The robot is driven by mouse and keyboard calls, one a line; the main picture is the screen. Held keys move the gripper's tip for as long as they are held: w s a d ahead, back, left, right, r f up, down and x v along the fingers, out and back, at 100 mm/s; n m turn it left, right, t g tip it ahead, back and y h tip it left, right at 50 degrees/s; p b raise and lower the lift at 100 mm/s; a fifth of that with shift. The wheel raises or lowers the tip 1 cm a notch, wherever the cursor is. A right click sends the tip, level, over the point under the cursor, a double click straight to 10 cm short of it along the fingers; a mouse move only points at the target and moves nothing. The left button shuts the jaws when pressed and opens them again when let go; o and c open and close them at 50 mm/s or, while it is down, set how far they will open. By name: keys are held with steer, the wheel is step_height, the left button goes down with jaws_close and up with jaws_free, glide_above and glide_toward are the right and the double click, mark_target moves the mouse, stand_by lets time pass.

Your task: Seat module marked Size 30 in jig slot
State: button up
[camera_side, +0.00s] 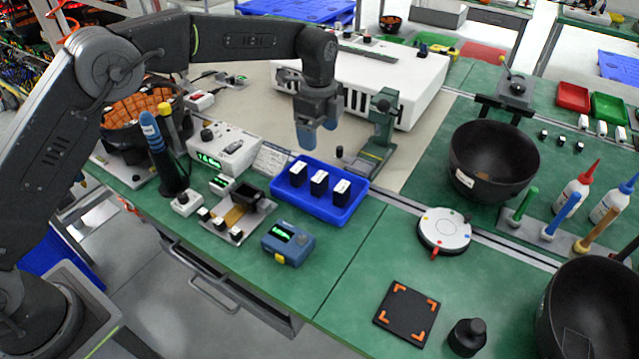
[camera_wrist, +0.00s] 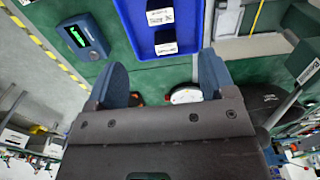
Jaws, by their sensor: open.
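Three black modules with white labels stand in a row in the blue tray (camera_side: 352,205): a left one (camera_side: 298,174), a middle one (camera_side: 319,183) and a right one (camera_side: 341,193). Their label text is too small to read, so I cannot tell which is Size 30. My gripper (camera_side: 307,143) is open and empty, above and behind the tray. In the wrist view my gripper (camera_wrist: 163,78) shows its two blue fingers apart, with two labelled modules in the tray beyond. A grey plate with a tan strip (camera_side: 235,217) and black blocks, left of the tray, looks like the jig; its slot is unclear.
A blue tester (camera_side: 288,243) with a green display stands in front of the tray. A dark green stand (camera_side: 377,135) is right of my gripper. A white round device (camera_side: 444,230) and a black bowl (camera_side: 493,160) are further right.

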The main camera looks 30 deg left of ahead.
mark_target(319, 176)
step_height(319, 176, down, 13)
steer(key=shift+d+r, duration=0.1)
steer(key=shift+r, duration=0.1)
steer(key=c, duration=1)
